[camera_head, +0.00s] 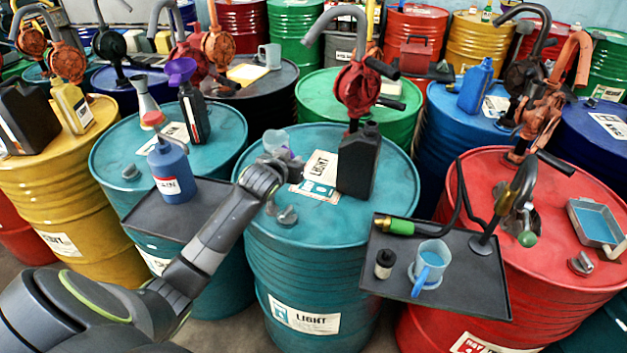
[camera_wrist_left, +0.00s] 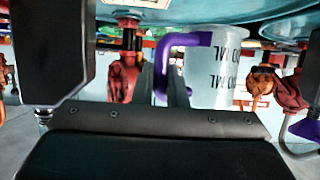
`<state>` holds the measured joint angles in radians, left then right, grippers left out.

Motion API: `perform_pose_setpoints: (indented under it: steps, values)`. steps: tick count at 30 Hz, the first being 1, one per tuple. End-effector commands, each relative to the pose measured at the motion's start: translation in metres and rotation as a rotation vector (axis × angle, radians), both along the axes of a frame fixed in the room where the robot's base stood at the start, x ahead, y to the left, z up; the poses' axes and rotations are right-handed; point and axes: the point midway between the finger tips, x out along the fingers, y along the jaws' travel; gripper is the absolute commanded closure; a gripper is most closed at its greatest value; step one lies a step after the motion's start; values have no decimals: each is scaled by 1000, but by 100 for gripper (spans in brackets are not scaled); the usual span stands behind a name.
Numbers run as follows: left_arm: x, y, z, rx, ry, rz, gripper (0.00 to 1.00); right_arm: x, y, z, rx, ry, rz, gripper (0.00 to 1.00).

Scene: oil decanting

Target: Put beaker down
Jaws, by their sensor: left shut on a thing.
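A clear beaker (camera_head: 275,141) with a purple handle is over the top of the teal drum (camera_head: 262,222) in the middle of the head view. In the left wrist view, the beaker (camera_wrist_left: 222,70) appears upside down with its printed "ML" marks, close to a teal surface. I cannot tell whether its base touches the drum. My left gripper (camera_head: 277,161) is shut on the purple handle (camera_wrist_left: 185,40), and the fingers partly hide it. A second beaker (camera_head: 432,262), with a blue handle, stands on the dark tray (camera_head: 467,290) at the right. My right gripper is not in view.
A black jug (camera_head: 358,163) and a red hand pump (camera_head: 357,88) stand on the same drum. Labels (camera_head: 318,180) and metal caps (camera_head: 287,215) lie on it. A blue bottle (camera_head: 172,168) stands on the left tray (camera_head: 200,213). Drums crowd the surroundings.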

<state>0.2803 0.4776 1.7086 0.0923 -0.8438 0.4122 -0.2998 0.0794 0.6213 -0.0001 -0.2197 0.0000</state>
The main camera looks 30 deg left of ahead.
Motion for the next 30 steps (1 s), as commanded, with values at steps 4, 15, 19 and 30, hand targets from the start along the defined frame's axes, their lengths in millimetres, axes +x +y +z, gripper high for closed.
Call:
perform_pose_setpoints:
  steps: [4, 15, 19, 30]
  values:
    - [0, 0, -26, 0, 2, 0, 100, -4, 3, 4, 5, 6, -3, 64]
    - [0, -1, -69, -1, 1, 0, 100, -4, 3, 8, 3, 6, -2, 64]
    - [0, 0, -74, 1, -1, 0, 100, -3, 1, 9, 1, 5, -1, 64]
    - [0, 0, -77, 0, -1, 0, 83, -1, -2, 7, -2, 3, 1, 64]
